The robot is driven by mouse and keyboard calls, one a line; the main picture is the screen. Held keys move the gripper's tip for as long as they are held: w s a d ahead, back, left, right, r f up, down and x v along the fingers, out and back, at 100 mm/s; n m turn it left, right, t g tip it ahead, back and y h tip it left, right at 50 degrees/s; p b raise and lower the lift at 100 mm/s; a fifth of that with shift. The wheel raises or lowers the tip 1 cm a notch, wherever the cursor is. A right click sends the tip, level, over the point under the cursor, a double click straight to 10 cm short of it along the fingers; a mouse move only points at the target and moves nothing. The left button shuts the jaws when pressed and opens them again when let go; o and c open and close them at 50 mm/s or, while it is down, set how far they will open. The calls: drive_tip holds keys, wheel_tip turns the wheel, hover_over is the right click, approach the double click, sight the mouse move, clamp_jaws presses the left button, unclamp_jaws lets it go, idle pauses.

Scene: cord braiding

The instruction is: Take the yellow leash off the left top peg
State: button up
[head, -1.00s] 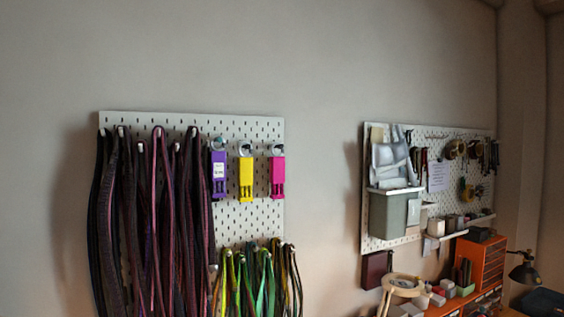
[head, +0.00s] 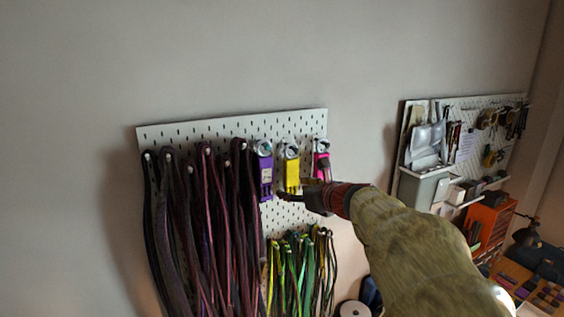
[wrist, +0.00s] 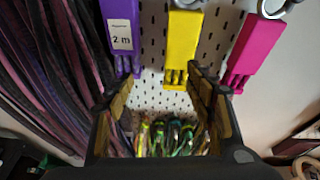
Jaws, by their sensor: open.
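The yellow leash (head: 292,170) hangs by a metal ring from the middle of three upper pegs, as a flat strip with a slotted lower end. The purple one (head: 265,175) is on its left and the pink one (head: 321,162) on its right, partly behind my arm. My gripper (head: 293,190) is open, near the yellow strip's lower end. In the wrist view the yellow strip (wrist: 183,38) comes down between my fingertips (wrist: 160,80); I see no contact, and the depth gap is unclear.
Dark purple cords (head: 200,230) hang close on the left of the white pegboard (head: 230,128). Green and yellow cords (head: 300,265) hang below my gripper. A second pegboard with tools (head: 500,120) stands further right. The wall above is bare.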

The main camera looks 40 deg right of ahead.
sight(293, 179)
drive_tip(key=shift+m+h, duration=0.4)
drive_tip(key=shift+m, duration=0.4)
drive_tip(key=w+d, duration=0.1)
drive_tip(key=w, duration=0.1)
drive_tip(key=w+d+p, duration=0.1)
drive_tip(key=w+d, duration=0.1)
drive_tip(key=w+d+p, duration=0.1)
drive_tip(key=w, duration=0.2)
drive_tip(key=shift+d+f, duration=0.1)
drive_tip(key=shift+d, duration=0.15)
drive_tip(key=shift+s+a, duration=0.1)
drive_tip(key=shift+c, duration=0.5)
drive_tip(key=c, duration=1.3)
